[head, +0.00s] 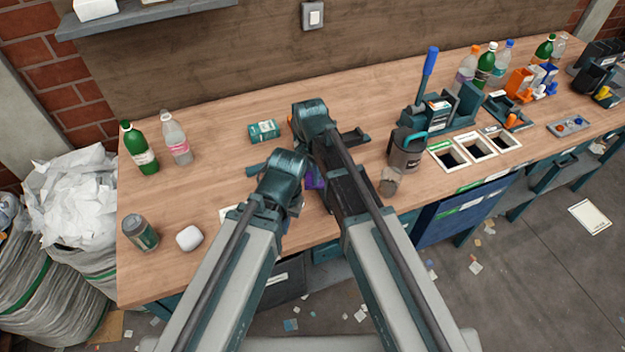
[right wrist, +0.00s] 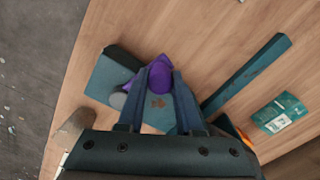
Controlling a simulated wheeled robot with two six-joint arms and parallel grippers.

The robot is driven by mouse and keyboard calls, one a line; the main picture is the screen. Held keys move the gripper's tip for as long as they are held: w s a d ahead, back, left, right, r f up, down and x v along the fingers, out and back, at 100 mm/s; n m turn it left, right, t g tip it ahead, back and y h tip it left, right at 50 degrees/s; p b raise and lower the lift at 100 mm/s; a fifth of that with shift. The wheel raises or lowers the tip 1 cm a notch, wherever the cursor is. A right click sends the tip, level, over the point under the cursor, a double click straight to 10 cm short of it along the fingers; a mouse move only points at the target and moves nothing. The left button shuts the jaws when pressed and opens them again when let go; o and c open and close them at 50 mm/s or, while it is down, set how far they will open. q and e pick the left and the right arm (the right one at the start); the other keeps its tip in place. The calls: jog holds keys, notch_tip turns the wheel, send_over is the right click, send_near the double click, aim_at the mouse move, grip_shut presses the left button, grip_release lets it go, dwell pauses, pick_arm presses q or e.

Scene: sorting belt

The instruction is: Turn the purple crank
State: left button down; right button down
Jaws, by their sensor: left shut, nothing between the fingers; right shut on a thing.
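The purple crank (right wrist: 160,76) is between the fingers of my right gripper (right wrist: 164,78) in the right wrist view, and the gripper is shut on it. A teal base (right wrist: 112,80) lies beside and below the crank. In the head view only a bit of the purple crank (head: 315,179) shows between my two arms; they hide the rest of it and my right fingers. My left gripper (head: 294,205) is lower in the head view, close to the crank on its front left side. It is shut and empty, with its fingertips mostly hidden.
A teal bar (right wrist: 246,74) and a teal labelled box (head: 264,130) lie near the crank. A grey pitcher (head: 405,152) and a clear jar (head: 390,183) stand to the right. The left-middle tabletop is clear.

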jog(key=shift+w+d+m, duration=0.25)
jog(key=shift+w+m, duration=0.65)
jog(key=shift+m, duration=0.5)
jog(key=shift+w+d+m, duration=0.3)
jog(key=shift+w+m, duration=0.65)
jog(key=shift+m, duration=0.45)
jog(key=shift+w+d+m, duration=0.25)
jog(key=shift+w+m, duration=0.65)
jog(key=shift+m, duration=0.5)
jog(key=c, duration=0.6)
grip_release()
jog(key=shift+o, duration=0.2)
jog(key=shift+r, duration=0.1)
notch_tip(320, 180, up, 14)
jog(key=p, duration=1.3)
jog(key=shift+f+p, duration=0.2)
jog(key=shift+p, duration=0.2)
